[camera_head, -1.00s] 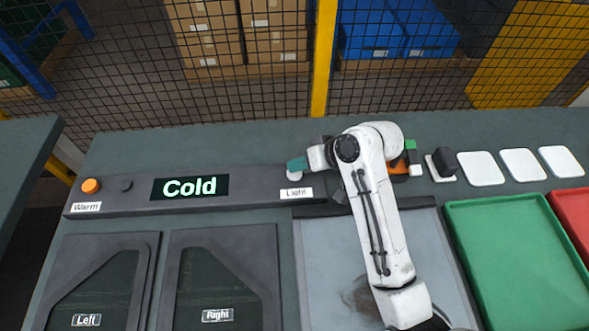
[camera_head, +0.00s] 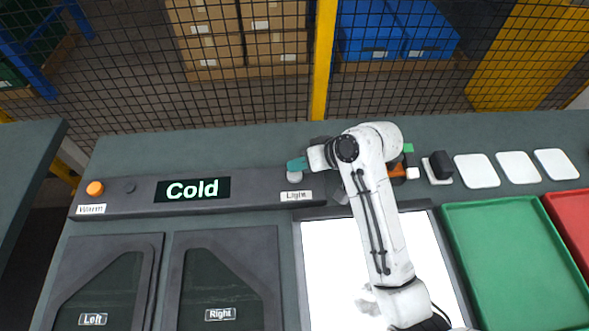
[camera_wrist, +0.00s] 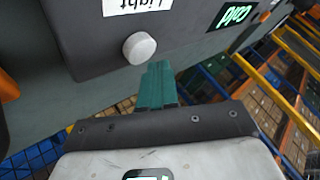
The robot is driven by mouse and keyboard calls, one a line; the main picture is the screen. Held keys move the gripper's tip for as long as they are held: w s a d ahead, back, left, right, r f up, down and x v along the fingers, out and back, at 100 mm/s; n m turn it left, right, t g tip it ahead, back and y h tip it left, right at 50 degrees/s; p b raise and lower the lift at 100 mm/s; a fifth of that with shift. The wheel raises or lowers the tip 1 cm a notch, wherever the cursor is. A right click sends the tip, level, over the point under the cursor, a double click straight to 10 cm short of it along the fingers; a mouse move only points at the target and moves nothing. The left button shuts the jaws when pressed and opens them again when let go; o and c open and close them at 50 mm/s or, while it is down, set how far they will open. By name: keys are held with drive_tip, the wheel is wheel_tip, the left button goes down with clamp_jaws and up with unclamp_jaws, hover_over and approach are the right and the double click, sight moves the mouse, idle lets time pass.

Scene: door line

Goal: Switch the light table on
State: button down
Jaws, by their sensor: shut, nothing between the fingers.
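The light table (camera_head: 325,270) lies in front of the control panel and its surface glows bright white. My arm covers part of it. The round white light button (camera_head: 294,177) sits above the label "Light" (camera_head: 297,196) at the right end of the panel. It also shows in the wrist view (camera_wrist: 139,48). My gripper (camera_head: 297,164) has teal fingers, shut and empty. In the wrist view the fingertips (camera_wrist: 158,68) are right beside the button; whether they touch it I cannot tell.
The dark panel (camera_head: 250,190) also carries an orange button (camera_head: 95,188) labelled "Warm" and a display (camera_head: 193,190) reading "Cold". Two dark doors, Left (camera_head: 100,275) and Right (camera_head: 222,270), lie in front. A green tray (camera_head: 510,250) and white pads (camera_head: 476,170) are at right.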

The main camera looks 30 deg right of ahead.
sight(299, 175)
idle(0.3)
wheel_tip(299, 175, up, 5)
drive_tip(key=p, duration=0.5)
idle(0.9)
